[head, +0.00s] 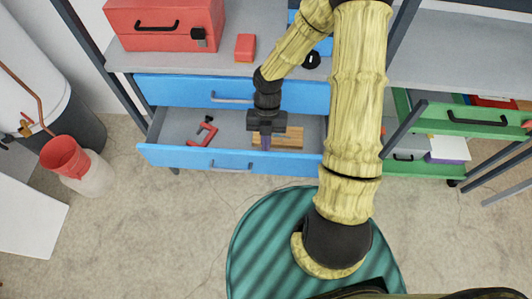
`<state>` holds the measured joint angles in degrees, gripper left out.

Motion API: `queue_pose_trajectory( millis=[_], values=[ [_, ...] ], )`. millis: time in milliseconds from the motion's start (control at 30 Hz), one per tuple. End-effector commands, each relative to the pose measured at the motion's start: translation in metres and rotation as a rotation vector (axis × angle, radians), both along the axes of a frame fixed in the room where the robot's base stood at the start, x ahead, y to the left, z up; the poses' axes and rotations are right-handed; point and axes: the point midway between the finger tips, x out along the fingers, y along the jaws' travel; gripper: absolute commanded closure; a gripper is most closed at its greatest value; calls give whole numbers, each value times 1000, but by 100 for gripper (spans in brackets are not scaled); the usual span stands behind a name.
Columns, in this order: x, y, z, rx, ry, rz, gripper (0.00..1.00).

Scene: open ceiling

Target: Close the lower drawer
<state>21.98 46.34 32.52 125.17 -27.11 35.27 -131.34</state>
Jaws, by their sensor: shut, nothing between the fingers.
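The lower blue drawer (185,156) is pulled open in the head view, below a shut blue upper drawer (175,88). Its front has a grey handle (228,168). Inside lie a red clamp-like tool (203,131) and a wooden block (290,136). My gripper (265,146) is shut and points down over the drawer, right of the handle and near the front panel. I cannot tell whether it touches the drawer or is inside it. My arm hides the drawer's right end.
A green drawer (455,118) stands open at the right. A red toolbox (165,25) and small red box (245,47) sit on the shelf above. The concrete floor (150,230) before the drawer is clear.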

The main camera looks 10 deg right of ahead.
Motion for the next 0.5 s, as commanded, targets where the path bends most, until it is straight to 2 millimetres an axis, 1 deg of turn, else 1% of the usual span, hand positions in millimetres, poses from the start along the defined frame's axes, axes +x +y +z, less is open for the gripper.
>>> queue_pose_trajectory(
  millis=[333, 500],
  values=[
    [-1, 1, -3, 0, 0, 2, 100],
    [-6, 3, -18, -1, 2, 2, 100]
  ],
)
